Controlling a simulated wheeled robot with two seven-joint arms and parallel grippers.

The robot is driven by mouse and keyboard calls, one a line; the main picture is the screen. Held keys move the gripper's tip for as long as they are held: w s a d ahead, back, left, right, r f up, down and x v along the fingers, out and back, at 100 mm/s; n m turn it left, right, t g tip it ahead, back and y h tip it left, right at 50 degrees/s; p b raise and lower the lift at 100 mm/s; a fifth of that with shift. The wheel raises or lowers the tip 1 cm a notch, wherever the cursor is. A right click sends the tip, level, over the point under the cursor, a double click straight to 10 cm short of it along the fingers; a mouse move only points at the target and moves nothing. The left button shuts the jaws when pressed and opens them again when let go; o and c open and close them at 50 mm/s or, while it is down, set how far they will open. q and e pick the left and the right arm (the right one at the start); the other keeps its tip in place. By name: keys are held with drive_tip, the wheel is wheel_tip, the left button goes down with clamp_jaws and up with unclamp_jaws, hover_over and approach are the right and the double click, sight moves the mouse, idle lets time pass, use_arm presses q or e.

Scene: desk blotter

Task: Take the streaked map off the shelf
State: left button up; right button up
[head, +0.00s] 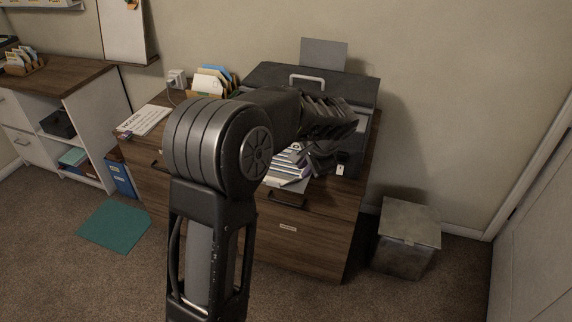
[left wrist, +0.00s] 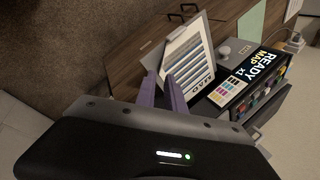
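A white sheet with grey-blue streaks (left wrist: 188,58), which looks like the streaked map, lies on a flat shelf at the front of the printer. In the head view the striped paper (head: 283,170) shows partly behind my left arm. My left gripper (left wrist: 161,78) has its two purple fingers at the sheet's near edge, with a narrow gap between them. Whether they touch the paper is unclear. In the head view the left gripper (head: 318,160) is a dark shape over the printer front, its fingers hard to make out. My right gripper is not in view.
The dark printer (head: 345,95) stands on a wooden cabinet (head: 300,240); its panel (left wrist: 262,68) reads "READY MAP x1". A paper sorter (head: 212,80) and printed card (head: 143,120) are on the cabinet's left part. A grey bin (head: 408,235) stands on the floor at right.

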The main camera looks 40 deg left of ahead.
use_arm(q)
drive_tip(key=shift+a+r, duration=0.2)
drive_tip(key=shift+r, duration=0.05)
drive_tip(key=shift+x, duration=1.3)
drive_tip(key=shift+f, duration=0.1)
drive_tip(key=x, duration=0.5)
drive_tip(key=shift+p, duration=0.35)
drive_tip(key=shift+c, duration=0.2)
